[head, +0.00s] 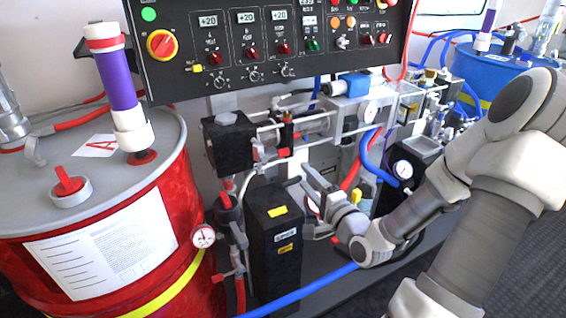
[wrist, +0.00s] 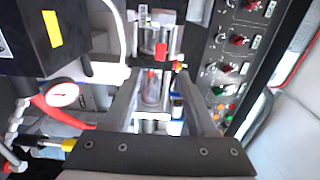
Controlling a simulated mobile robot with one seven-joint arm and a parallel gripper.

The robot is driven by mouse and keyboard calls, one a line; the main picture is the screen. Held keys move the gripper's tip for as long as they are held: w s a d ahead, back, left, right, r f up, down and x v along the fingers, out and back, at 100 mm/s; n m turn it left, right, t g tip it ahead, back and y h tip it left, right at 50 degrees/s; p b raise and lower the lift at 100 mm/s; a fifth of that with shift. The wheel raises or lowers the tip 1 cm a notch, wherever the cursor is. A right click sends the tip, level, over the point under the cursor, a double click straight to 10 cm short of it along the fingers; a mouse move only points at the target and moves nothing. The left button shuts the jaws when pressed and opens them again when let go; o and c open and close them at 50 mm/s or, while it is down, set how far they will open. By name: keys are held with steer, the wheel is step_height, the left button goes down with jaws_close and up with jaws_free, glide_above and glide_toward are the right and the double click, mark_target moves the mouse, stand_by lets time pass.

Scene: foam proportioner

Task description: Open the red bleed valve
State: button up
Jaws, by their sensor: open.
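My gripper (head: 310,190) is open and empty in front of the pump assembly, right of the black box (head: 272,245) with yellow labels. In the wrist view my gripper (wrist: 157,80) has its two fingers apart. A small red-topped part (wrist: 152,76) on a clear or metallic cylinder appears between them, further back. Another red part (wrist: 161,50) shows just beyond the fingertips. In the head view, red fittings (head: 258,154) sit left of and above the gripper. I cannot tell which red part is the bleed valve. No contact is visible.
A red drum (head: 180,225) stands left and a blue drum (head: 490,68) at back right. The control panel (head: 270,45) hangs above. Blue hose (head: 310,290) and red hose (head: 352,172) run near my arm. A pressure gauge (wrist: 62,93) is left of the fingers in the wrist view.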

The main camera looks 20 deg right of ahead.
mark_target(284, 154)
steer(key=w+b, duration=0.1)
steer(key=w, duration=0.3)
steer(key=w+b, duration=0.2)
steer(key=w, duration=0.2)
steer(key=w+b, duration=0.1)
steer(key=w, duration=0.4)
steer(key=shift+w+a, duration=0.1)
steer(key=shift+a, duration=0.15)
jaws_close()
stand_by(0.9)
